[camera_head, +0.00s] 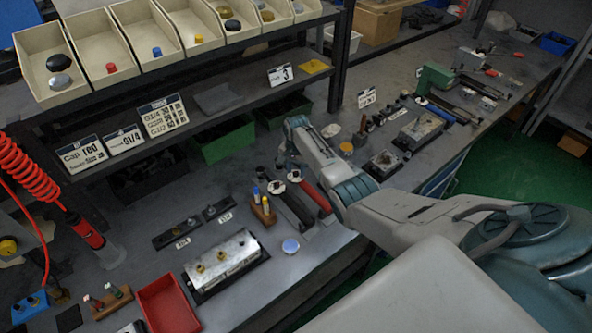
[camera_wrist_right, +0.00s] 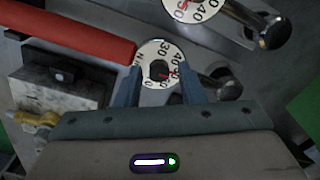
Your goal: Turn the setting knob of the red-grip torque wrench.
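The red-grip torque wrench lies on the bench, and its red grip (camera_head: 318,199) shows beside a black-grip wrench (camera_head: 294,211) in the head view. In the right wrist view the red grip (camera_wrist_right: 75,37) runs to the upper left. My left gripper is out of view.
A second dial (camera_wrist_right: 194,6) and metal wrench head lie close by at the upper right. A wooden holder (camera_head: 264,213) with capped pieces and a metal valve block (camera_head: 222,258) stand left of the wrenches. A shelf with bins (camera_head: 95,55) overhangs behind.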

